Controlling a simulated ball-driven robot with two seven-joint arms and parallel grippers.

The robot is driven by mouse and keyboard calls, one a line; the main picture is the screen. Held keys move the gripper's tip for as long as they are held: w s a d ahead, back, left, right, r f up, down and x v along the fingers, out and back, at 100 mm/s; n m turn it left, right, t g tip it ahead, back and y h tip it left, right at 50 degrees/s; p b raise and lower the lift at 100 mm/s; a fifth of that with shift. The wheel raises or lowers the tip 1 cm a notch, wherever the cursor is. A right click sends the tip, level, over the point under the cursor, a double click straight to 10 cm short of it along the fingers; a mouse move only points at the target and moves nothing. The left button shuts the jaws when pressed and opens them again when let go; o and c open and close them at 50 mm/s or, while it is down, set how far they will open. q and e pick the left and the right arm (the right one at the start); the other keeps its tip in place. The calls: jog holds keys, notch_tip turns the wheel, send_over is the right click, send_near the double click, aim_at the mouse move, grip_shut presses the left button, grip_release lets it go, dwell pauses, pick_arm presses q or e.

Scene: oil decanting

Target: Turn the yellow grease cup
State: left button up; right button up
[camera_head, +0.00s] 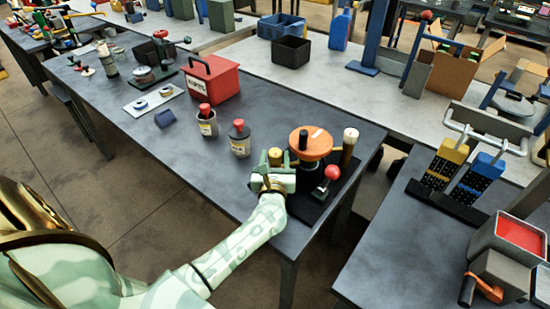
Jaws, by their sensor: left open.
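The yellow grease cup (275,154) is a small yellow-topped cylinder at the left side of a dark fixture near the table's right end. My left gripper (275,165) is open at the cup, with its fingers on either side of it. The gripper hides the cup's lower part, and I cannot tell whether the fingers touch it. My right gripper is not in view.
The fixture carries an orange disc (311,143), a red ball knob (332,172) and a dark brass cylinder (347,150). Two bottles (240,143) (207,126) stand to the left, near a red box (210,80). The table front is clear.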

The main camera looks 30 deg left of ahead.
pick_arm(q)
jog(key=shift+w+a, duration=0.1)
jog(key=c, duration=0.7)
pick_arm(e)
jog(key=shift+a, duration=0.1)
pick_arm(q)
jog(key=shift+m+t+h, duration=0.3)
jog(key=shift+m+h, duration=0.1)
jog(key=shift+h, duration=0.1)
jog(key=shift+a+m+t+h, duration=0.15)
jog(key=shift+m+t+h, duration=0.35)
jog(key=shift+h, duration=0.4)
jog(key=shift+a+f+m+h+b, duration=0.15)
jog(key=shift+m+h+b, duration=0.3)
jog(key=shift+m+h, duration=0.5)
jog(key=m+h+b, duration=0.1)
jog(key=h+b, duration=0.2)
jog(key=m+h+b, duration=0.2)
jog(key=h+b, duration=0.1)
jog(key=m+h+b, duration=0.2)
jog(key=h+b, duration=0.1)
jog(key=shift+a+f, duration=0.25)
jog(key=shift+r+m+h+b, duration=0.35)
jog(key=shift+m+b, duration=0.1)
jog(key=shift+b, duration=0.25)
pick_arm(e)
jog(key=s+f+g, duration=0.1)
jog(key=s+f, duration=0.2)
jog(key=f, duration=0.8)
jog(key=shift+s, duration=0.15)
